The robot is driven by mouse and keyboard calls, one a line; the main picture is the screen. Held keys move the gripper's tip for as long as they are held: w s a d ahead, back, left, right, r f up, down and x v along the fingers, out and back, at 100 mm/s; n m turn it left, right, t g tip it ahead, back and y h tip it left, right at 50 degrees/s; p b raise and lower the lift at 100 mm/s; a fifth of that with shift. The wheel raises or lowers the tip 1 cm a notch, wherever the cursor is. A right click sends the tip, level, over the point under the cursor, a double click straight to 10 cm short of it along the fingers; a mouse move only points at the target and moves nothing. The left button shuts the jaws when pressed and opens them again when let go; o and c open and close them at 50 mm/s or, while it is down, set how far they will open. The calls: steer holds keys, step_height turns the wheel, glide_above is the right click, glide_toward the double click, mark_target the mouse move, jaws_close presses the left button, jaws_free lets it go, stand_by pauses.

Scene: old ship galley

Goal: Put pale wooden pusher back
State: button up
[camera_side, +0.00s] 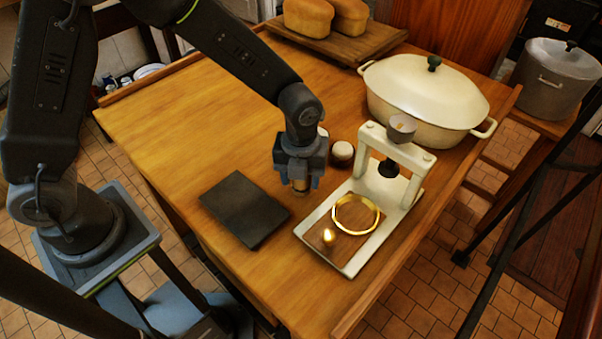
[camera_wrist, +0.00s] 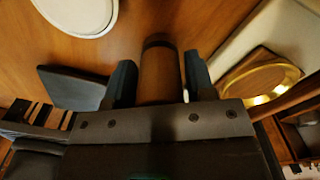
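The wooden pusher (camera_wrist: 158,75) is a brown cylinder with a dark band at its far end. In the wrist view it lies between my two fingers, with both against its sides. In the side view only a little of the pusher (camera_side: 300,186) shows between the fingertips; the rest is hidden. My gripper (camera_side: 299,184) is shut on it, pointing down between the dark slab and the white press. I cannot tell whether the pusher touches the table. The white press (camera_side: 411,160) has a frame, a black-tipped plunger and a brass ring (camera_side: 336,224) on its base.
A dark flat slab (camera_side: 245,208) lies left of my gripper. A cream lidded pot (camera_side: 426,95) and a board with loaves (camera_side: 335,45) are at the back. The table's left part is clear.

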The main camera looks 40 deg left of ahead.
steer(key=shift+o, duration=1.2)
steer(key=shift+r, duration=0.1)
step_height(320, 180, up, 12)
steer(key=shift+r, duration=0.1)
steer(key=shift+a+r, duration=0.1)
steer(key=s+a+r+n+t, duration=0.2)
steer(key=s+a+r+n, duration=0.2)
steer(key=n, duration=1)
steer(key=s+a+r+n+t, duration=0.3)
steer(key=s+a+n, duration=0.6)
steer(key=n, duration=0.6)
steer(key=s+r, duration=0.2)
steer(key=shift+s+a+t, duration=0.15)
steer(key=shift+s+t, duration=0.15)
steer(key=shift+s, duration=0.05)
